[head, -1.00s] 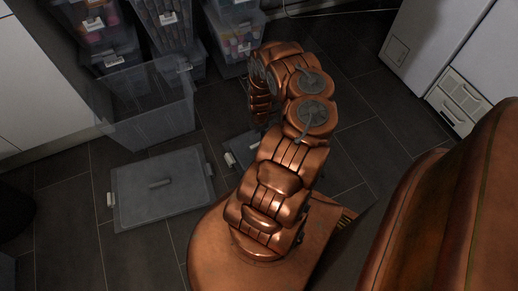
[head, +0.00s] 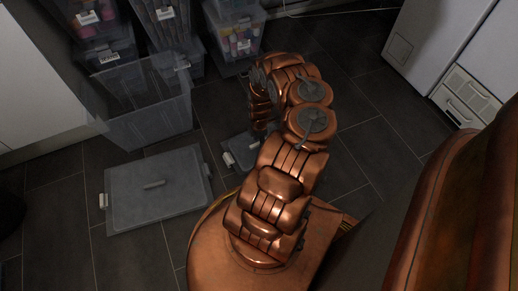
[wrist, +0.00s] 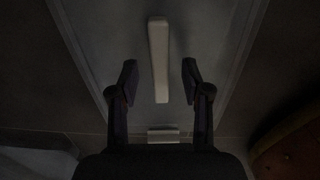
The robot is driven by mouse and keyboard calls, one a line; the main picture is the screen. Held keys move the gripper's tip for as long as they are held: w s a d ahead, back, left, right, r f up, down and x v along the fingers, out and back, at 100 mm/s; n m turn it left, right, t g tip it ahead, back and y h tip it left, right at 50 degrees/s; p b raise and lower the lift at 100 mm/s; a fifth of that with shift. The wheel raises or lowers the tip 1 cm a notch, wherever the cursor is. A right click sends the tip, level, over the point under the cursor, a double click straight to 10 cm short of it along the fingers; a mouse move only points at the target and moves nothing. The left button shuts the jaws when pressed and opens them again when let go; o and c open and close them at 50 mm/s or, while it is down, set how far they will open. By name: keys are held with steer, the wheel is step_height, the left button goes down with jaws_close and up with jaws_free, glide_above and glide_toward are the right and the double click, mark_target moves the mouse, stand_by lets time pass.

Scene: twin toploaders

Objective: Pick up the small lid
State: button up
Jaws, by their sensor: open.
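The small lid (head: 236,146) lies flat on the dark floor tiles, grey and translucent with a pale clip at its left edge. My arm hides much of it in the head view. In the dim wrist view a grey lid panel (wrist: 112,25) fills the middle, with a long pale handle (wrist: 158,60) and a pale clip (wrist: 163,135) at its near edge. My gripper (wrist: 160,75) is open, with one finger on each side of the handle and a gap on both sides. How far the fingertips are above the lid is hard to tell.
A larger grey lid (head: 145,205) lies on the floor to the left. A clear empty bin (head: 150,115) stands behind it. Filled clear bins (head: 235,37) stand at the back. A white appliance (head: 425,50) stands at the right. The floor between them is clear.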

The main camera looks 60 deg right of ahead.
steer(key=shift+f, duration=0.55)
steer(key=shift+r, duration=0.1)
jaws_close()
